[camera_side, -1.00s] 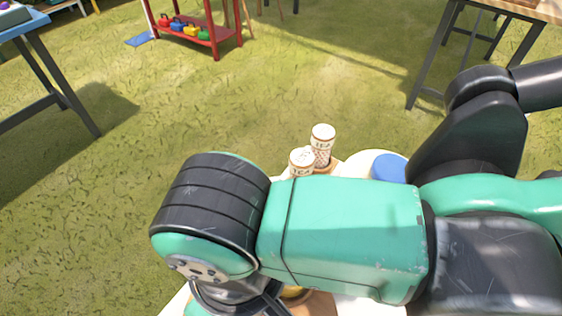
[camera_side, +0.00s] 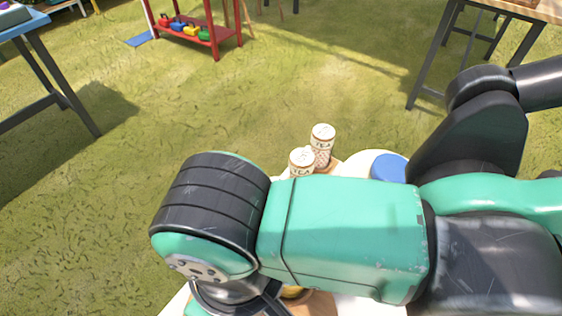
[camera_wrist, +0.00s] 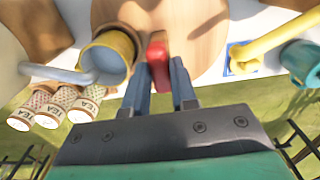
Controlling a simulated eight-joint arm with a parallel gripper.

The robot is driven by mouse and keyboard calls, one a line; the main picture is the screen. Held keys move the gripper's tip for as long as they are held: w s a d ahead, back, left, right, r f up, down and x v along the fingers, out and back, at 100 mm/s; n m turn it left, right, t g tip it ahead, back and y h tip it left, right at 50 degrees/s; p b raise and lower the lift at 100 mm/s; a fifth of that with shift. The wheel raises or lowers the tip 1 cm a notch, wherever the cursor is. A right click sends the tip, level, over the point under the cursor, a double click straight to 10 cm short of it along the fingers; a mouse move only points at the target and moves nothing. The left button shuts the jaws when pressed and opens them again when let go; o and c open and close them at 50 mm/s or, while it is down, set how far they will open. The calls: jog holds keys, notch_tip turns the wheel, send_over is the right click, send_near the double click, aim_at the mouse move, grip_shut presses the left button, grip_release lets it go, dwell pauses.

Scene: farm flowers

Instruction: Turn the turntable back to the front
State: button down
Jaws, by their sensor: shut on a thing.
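The turntable (camera_wrist: 200,30) is a round wooden disc on a white table in the wrist view. A red upright piece (camera_wrist: 158,52) stands at its edge, between the fingers of my gripper (camera_wrist: 160,75), which is shut on it. A yellow pot (camera_wrist: 112,50) with a pale blue inside and a grey-blue handle is close to the left of the red piece. In the side view my own arm covers most of the turntable; only a bit of wood (camera_side: 318,304) shows at the bottom.
Several tea cans (camera_wrist: 45,107) stand at the left in the wrist view; two cans (camera_side: 322,138) show in the side view. A yellow bent piece on a blue base (camera_wrist: 243,58) and a teal object (camera_wrist: 300,58) are at the right. A blue round thing (camera_side: 388,167) is on the white tabletop.

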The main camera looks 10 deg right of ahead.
jog(key=shift+n, duration=0.6)
dwell(0.6)
jog(key=shift+n, duration=8.4)
jog(key=c, duration=0.7)
grip_release()
